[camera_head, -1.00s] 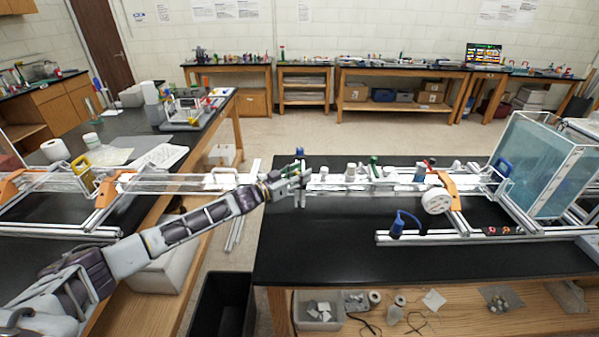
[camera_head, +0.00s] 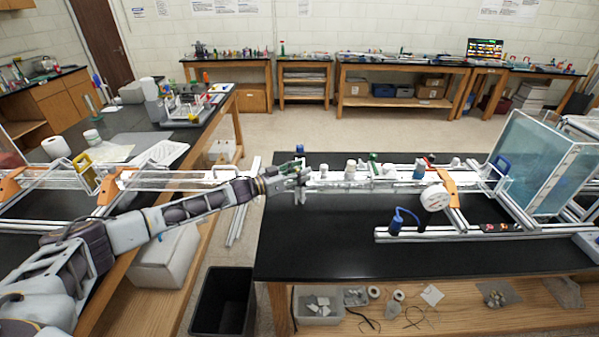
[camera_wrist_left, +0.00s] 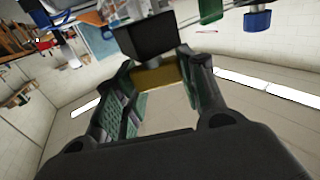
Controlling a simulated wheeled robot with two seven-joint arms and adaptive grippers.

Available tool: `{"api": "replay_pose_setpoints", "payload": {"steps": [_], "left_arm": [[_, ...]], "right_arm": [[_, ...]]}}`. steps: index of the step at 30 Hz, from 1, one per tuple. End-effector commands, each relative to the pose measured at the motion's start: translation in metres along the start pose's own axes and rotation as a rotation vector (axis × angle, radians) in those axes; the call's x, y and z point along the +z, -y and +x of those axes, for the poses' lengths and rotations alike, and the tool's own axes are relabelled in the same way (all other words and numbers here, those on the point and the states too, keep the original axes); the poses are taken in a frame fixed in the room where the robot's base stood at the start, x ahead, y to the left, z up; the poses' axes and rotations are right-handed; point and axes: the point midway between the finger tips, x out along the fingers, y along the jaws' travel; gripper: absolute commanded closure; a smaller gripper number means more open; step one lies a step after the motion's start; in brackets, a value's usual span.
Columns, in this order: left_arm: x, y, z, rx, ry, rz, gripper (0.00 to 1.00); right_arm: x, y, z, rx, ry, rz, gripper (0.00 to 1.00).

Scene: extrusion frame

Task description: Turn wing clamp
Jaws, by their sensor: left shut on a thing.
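My left gripper (camera_head: 300,172) is at the left end of the rail assembly on the right-hand black bench. In the left wrist view, its two fingers (camera_wrist_left: 158,72) stand on either side of a dark block with a yellow-brown lower face (camera_wrist_left: 155,76). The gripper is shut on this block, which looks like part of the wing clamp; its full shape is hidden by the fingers. In the head view the clamp is too small and covered by the gripper to make out. My right gripper is not in view.
Small bottles and fittings (camera_head: 351,168) stand along the rail to the right of the gripper. A blue clamp (camera_head: 396,222), a round white part (camera_head: 435,198) and a clear water tank (camera_head: 545,165) are farther right.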

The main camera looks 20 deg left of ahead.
Motion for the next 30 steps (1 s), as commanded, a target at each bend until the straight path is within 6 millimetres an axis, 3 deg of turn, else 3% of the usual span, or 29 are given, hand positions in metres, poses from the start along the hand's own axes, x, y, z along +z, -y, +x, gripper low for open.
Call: {"api": "replay_pose_setpoints", "payload": {"steps": [6,7,12,30], "left_arm": [[-0.002,0.001,0.0,-0.001,-0.003,0.0,0.84],[-0.002,0.001,0.0,-0.001,-0.003,0.0,0.56],[-0.001,0.001,0.0,-0.001,-0.002,0.0,0.38],[0.0,0.001,-0.011,-0.002,0.0,-0.001,0.38]], "right_arm": [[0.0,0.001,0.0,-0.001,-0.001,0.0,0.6],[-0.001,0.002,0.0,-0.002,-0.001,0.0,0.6],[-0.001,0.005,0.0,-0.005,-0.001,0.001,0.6],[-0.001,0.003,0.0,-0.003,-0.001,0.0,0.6]]}}
